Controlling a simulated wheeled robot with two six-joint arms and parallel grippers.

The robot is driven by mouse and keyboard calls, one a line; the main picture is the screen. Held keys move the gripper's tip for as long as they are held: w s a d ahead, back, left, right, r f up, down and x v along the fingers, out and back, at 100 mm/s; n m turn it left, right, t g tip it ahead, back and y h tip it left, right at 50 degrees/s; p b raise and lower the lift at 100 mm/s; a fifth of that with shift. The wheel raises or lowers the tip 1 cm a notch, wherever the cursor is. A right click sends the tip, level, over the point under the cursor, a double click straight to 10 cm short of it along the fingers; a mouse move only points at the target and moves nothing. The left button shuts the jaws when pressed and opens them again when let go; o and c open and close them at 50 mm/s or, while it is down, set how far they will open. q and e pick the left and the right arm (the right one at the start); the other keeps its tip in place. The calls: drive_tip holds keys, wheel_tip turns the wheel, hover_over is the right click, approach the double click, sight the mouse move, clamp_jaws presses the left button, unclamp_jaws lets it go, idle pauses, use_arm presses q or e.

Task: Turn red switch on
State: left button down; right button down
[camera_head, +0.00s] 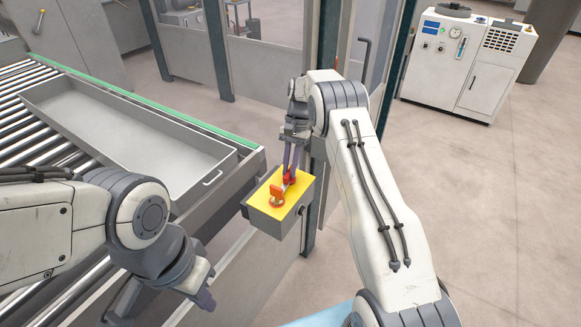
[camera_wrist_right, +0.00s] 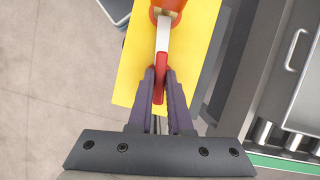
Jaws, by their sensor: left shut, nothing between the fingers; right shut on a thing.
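The red switch (camera_head: 277,193) sits on the yellow top of a grey box (camera_head: 269,218) beside the conveyor. In the right wrist view its round red-orange base (camera_wrist_right: 168,8) is at the top edge, with a white lever ending in a red handle (camera_wrist_right: 160,72). My right gripper (camera_wrist_right: 160,82) is shut on the red handle, with one finger on each side. In the head view my right gripper (camera_head: 290,172) reaches the switch from the far side. My left gripper (camera_head: 205,298) is shut and empty, low at the left, apart from the switch.
A grey metal tray (camera_head: 50,98) lies on the roller conveyor (camera_head: 12,130) at the left. A glass-panelled enclosure with dark posts (camera_head: 217,50) stands behind the box. A white cabinet (camera_head: 465,65) stands at the back right. The floor at the right is clear.

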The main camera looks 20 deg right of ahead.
drive_tip(key=c, duration=0.8)
unclamp_jaws()
drive_tip(key=shift+w+r, duration=0.1)
drive_tip(key=shift+c, duration=0.2)
drive_tip(key=shift+w+d+r, duration=0.1)
drive_tip(key=shift+w+r, duration=0.05)
drive_tip(key=shift+r, duration=0.1)
drive_tip(key=p+v, duration=0.3)
drive_tip(key=v, duration=0.7)
